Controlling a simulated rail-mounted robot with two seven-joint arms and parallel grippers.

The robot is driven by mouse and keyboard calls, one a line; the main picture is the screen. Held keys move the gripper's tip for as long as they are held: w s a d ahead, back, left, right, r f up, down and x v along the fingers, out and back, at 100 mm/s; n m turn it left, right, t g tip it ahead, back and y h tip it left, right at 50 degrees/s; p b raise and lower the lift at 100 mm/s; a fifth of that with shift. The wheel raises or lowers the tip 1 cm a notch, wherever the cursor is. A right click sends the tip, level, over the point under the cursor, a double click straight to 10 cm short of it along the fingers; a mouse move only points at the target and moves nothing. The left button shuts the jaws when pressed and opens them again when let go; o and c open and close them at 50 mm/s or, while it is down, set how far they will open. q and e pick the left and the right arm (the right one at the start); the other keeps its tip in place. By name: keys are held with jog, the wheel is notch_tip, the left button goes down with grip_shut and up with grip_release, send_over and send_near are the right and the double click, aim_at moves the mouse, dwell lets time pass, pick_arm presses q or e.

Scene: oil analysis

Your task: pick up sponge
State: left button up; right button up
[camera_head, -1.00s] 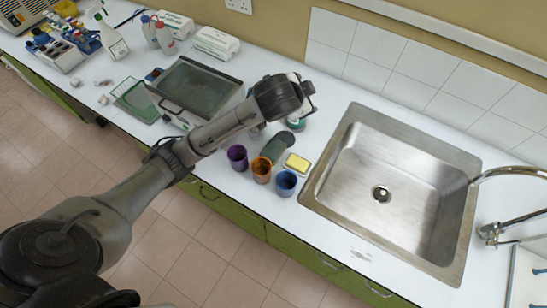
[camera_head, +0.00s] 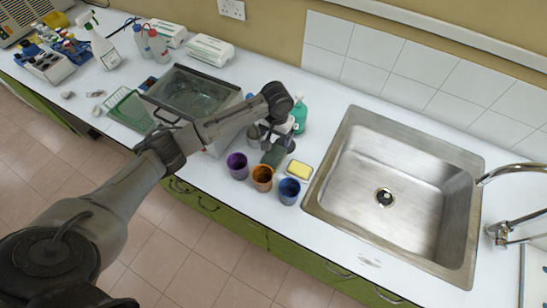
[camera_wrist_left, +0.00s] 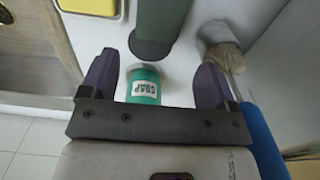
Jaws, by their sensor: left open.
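My right gripper is not in view.
A dark green cylinder (camera_head: 274,155) stands left of the sponge. Purple (camera_head: 237,166) and orange (camera_head: 262,178) cups line the front. The soap bottle (camera_head: 299,116) stands behind. A glass tank (camera_head: 160,112) is on the left, and the steel sink (camera_head: 345,205) on the right.

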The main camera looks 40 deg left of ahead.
aim_at(275, 153)
pick_arm(q)
notch_tip(275, 153, down, 6)
jog(key=shift+r, duration=0.15)
jog(key=f, duration=0.2)
jog(key=s+f+b, duration=0.1)
jog(key=shift+d+f, duration=0.15)
jog(key=shift+f, duration=0.2)
jog(key=shift+w+f, duration=0.1)
jog(key=shift+f, duration=0.65)
jog(key=shift+c, duration=0.3)
jog(key=c, duration=0.7)
